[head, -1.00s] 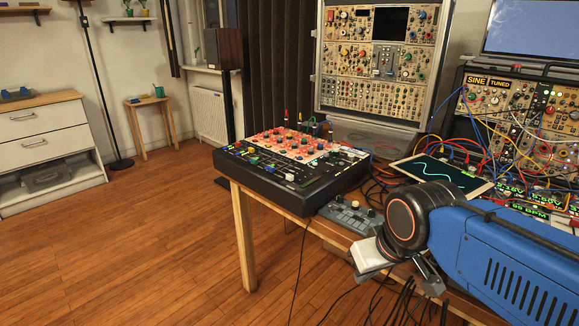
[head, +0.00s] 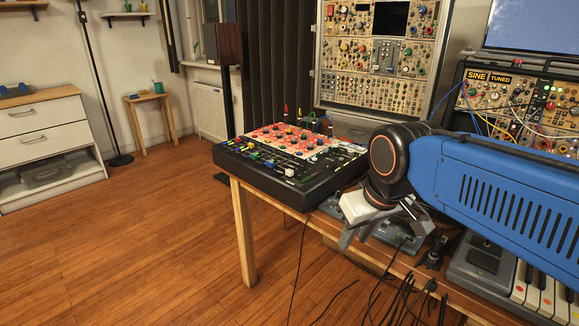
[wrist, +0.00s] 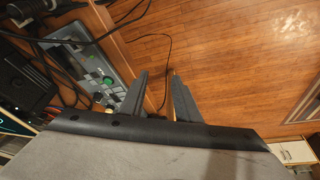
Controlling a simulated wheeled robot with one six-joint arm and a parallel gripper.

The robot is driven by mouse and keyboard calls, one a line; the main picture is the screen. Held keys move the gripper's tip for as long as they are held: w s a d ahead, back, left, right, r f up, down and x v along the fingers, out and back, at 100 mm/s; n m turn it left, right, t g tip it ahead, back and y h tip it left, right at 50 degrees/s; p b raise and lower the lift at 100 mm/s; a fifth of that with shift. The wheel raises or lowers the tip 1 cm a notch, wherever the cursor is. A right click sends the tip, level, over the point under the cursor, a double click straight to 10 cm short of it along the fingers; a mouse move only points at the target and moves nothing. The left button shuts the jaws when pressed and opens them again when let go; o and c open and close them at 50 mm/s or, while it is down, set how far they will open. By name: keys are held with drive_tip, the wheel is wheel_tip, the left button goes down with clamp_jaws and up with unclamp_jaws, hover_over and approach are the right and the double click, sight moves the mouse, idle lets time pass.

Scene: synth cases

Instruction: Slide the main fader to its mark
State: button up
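The mixer (head: 262,178) is a black desk with red and white knob panels, at the table's left corner in the head view. Several small fader caps show along its front part. A larger white cap (head: 289,173) sits near its front right edge; I cannot tell for sure that it is the main fader, and its mark is too small to make out. My gripper (head: 386,236) is to the right of the mixer and lower, by the table's front edge, apart from it. In the wrist view my gripper's two fingers (wrist: 159,75) stand apart with only floor between them.
A small grey device with knobs (wrist: 107,78) lies left of the fingers in the wrist view. A keyboard (head: 535,293) is at the table's right. Modular racks (head: 380,60) stand behind. Black cables (head: 405,300) hang over the front edge. Floor to the left is clear.

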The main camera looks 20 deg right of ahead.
drive_tip(key=w+a+r+n+g, duration=0.2)
drive_tip(key=w+r+n, duration=0.1)
drive_tip(key=w+r, duration=1.05)
drive_tip(key=n+g, duration=0.2)
approach(290, 170)
wheel_tip(290, 170, down, 8)
drive_tip(key=shift+f, duration=0.1)
clamp_jaws()
